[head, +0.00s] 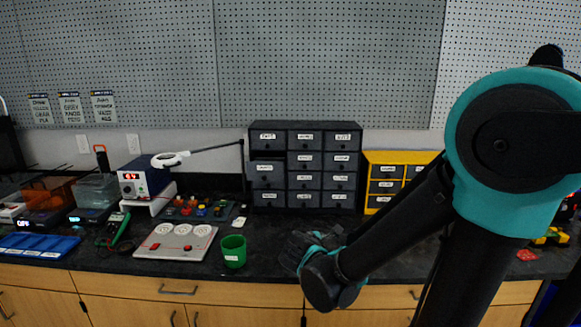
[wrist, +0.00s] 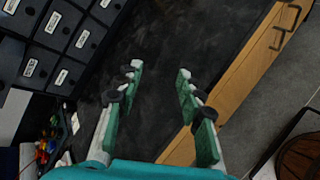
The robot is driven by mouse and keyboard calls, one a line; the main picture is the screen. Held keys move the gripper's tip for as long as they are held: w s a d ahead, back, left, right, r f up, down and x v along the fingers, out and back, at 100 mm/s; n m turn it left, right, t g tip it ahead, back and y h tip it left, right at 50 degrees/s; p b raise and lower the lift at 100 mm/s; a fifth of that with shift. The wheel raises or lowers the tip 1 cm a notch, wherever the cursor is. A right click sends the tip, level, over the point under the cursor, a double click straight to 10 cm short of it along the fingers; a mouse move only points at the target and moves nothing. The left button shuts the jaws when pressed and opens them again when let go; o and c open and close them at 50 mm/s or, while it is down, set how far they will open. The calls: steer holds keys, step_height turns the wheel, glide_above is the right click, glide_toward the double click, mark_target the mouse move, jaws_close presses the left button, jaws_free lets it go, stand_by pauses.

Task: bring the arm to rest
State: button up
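My gripper (wrist: 158,72) is open in the wrist view, with its two green fingers apart and nothing between them. Dark countertop shows in the gap. In the head view my teal and black arm reaches in from the right, and its wrist is low over the front of the dark counter (head: 400,258). My gripper (head: 305,248) there is mostly hidden by the wrist, just right of a green cup (head: 233,252). I cannot tell the exact height above the counter.
A dark drawer cabinet (head: 306,165) stands behind the gripper, with a yellow drawer unit (head: 373,157) beside it. A panel with white dials (head: 176,242), a magnifier lamp (head: 170,159) and a blue tray (head: 38,245) are to the left. Wooden drawers (head: 178,290) run below the counter edge.

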steer(key=s+d+f+m+g+y, duration=0.2)
steer(key=s+d+f+m+g, duration=0.1)
steer(key=s+m, duration=0.4)
steer(key=s+d+f+m+g+y, duration=0.2)
steer(key=s+d+f+m, duration=0.3)
steer(key=m, duration=0.8)
steer(key=shift+s+d+f+m+g+y, duration=0.35)
steer(key=shift+s+f+g, duration=0.4)
steer(key=shift+s, duration=0.4)
